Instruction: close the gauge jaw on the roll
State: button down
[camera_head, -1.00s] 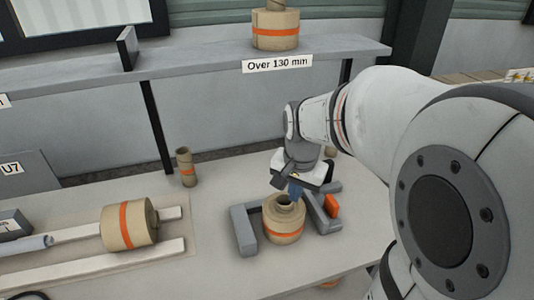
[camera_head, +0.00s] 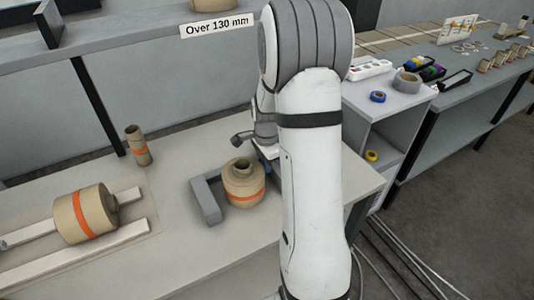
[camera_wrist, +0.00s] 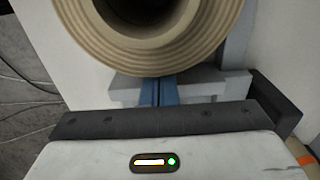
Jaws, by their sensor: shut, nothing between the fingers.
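The kraft roll (camera_head: 244,190) with an orange band stands upright at the gauge. My arm hides the gauge's right side there. In the wrist view the roll's ringed end (camera_wrist: 157,68) and dark core fill the top. A grey gauge bar (camera_wrist: 125,91) lies just below it. My gripper (camera_wrist: 164,90) has its blue fingers together and empty, at this bar beside the roll. Whether fingers or bar touch the roll I cannot tell.
A larger roll (camera_head: 86,214) lies on pale rails (camera_head: 100,246) at left. A small tube roll (camera_head: 138,146) stands behind. The shelf with the "Over 130 mm" label (camera_head: 216,25) runs above. A side unit with tapes (camera_head: 407,82) stands right of my arm.

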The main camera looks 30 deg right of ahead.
jog(key=shift+f, duration=1.35)
jog(key=shift+a+b, duration=0.35)
jog(key=shift+a, duration=0.5)
jog(key=shift+r, duration=0.1)
